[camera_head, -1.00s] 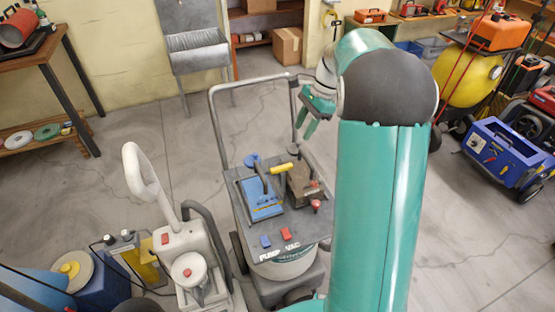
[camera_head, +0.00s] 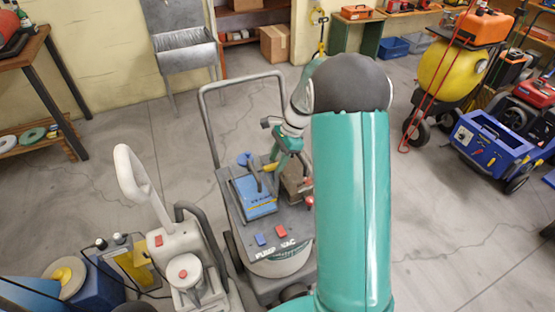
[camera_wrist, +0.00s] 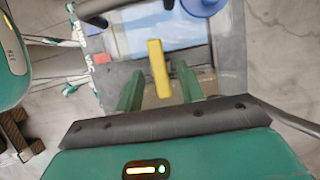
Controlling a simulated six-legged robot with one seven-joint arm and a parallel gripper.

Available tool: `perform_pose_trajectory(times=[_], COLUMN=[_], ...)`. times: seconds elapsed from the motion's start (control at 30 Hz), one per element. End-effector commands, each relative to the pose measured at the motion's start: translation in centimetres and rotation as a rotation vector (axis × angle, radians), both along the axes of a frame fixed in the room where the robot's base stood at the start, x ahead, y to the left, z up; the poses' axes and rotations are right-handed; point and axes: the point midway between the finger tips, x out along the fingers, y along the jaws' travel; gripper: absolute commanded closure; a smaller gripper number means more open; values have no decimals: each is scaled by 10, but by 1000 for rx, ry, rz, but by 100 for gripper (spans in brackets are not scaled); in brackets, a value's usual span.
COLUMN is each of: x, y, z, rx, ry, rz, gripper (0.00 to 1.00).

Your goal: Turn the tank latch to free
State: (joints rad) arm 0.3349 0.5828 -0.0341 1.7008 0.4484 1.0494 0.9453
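A yellow bar handle, apparently the tank latch (camera_wrist: 159,68), stands by the blue panel (camera_head: 254,195) on top of the grey pump vac cart (camera_head: 282,225). In the head view only a small yellow part (camera_head: 270,167) shows beside my gripper (camera_head: 283,153), which is over the cart top. In the wrist view the two green fingers of my gripper (camera_wrist: 160,80) are spread apart, with the yellow bar in the gap between their tips. I cannot tell whether either finger touches it. The bar's base is partly hidden in the head view.
The cart's tall grey push handle (camera_head: 208,125) rises behind its top, close to my arm. A blue knob (camera_head: 245,158) is beside the panel. A grey machine with a looped handle (camera_head: 135,180) stands at left. Open floor (camera_head: 450,215) lies at right.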

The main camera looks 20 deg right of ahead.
Motion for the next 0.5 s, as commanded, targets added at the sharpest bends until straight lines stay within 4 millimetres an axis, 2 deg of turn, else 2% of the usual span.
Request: perform_pose_trajectory(times=[0.33,0.5], x=[0,0], y=[2,2], z=[-5,-4], rx=[0,0], ry=[0,0], rz=[-1,-1], gripper=[64,97])
